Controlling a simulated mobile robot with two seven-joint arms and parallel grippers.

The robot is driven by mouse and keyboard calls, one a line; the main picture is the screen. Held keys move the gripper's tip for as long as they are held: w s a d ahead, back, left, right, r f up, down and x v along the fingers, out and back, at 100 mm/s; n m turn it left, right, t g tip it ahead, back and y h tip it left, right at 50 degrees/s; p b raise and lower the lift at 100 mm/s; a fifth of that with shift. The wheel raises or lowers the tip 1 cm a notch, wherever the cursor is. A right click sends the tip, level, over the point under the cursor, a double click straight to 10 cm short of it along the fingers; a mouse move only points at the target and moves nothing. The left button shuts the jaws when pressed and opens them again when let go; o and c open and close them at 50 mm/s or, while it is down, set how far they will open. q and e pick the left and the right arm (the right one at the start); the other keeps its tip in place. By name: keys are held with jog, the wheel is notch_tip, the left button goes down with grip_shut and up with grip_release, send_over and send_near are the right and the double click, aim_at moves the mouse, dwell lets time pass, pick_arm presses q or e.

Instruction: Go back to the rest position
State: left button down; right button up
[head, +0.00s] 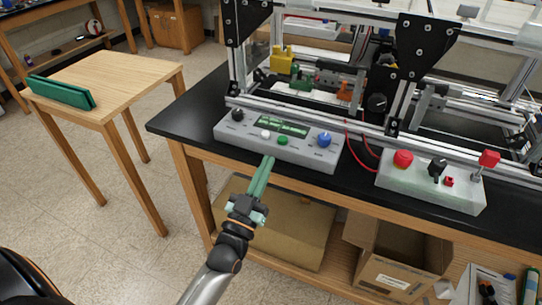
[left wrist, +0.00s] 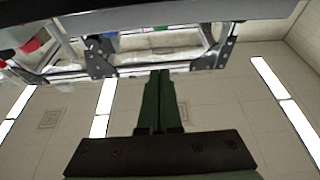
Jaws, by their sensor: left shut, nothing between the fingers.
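My left gripper (head: 267,164) shows in the head view with its long green fingers together and nothing between them. Its fingertips are at the front of the grey control box (head: 240,135), just below the green button (head: 283,141); I cannot tell whether they touch it. In the left wrist view the shut fingers (left wrist: 160,82) point up towards the frame, with the ceiling behind. My right gripper is in neither view.
The black-topped bench (head: 190,112) carries the extrusion frame (head: 300,115) and a second control box (head: 432,185) with a red button. A small wooden table (head: 125,75) with a green object (head: 60,92) stands at the left. Cardboard boxes (head: 300,240) sit under the bench. Floor between is clear.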

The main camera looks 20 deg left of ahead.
pick_arm(q)
jog(key=shift+s, duration=0.15)
dwell(0.4)
jog(key=s+d+f+m+g+h+p, duration=0.1)
jog(key=s+d+f+g+p, duration=0.1)
jog(key=s+f+g, duration=0.4)
jog(key=s+d+f+m+g+h+p, duration=0.1)
jog(key=s+d+f+g+h+p, duration=0.1)
jog(key=s+f+g, duration=0.5)
jog(key=s+d+f, duration=0.1)
jog(key=s+f, duration=0.5)
jog(key=f, duration=0.3)
jog(key=shift+d+f, duration=0.2)
jog(key=shift+f, duration=0.15)
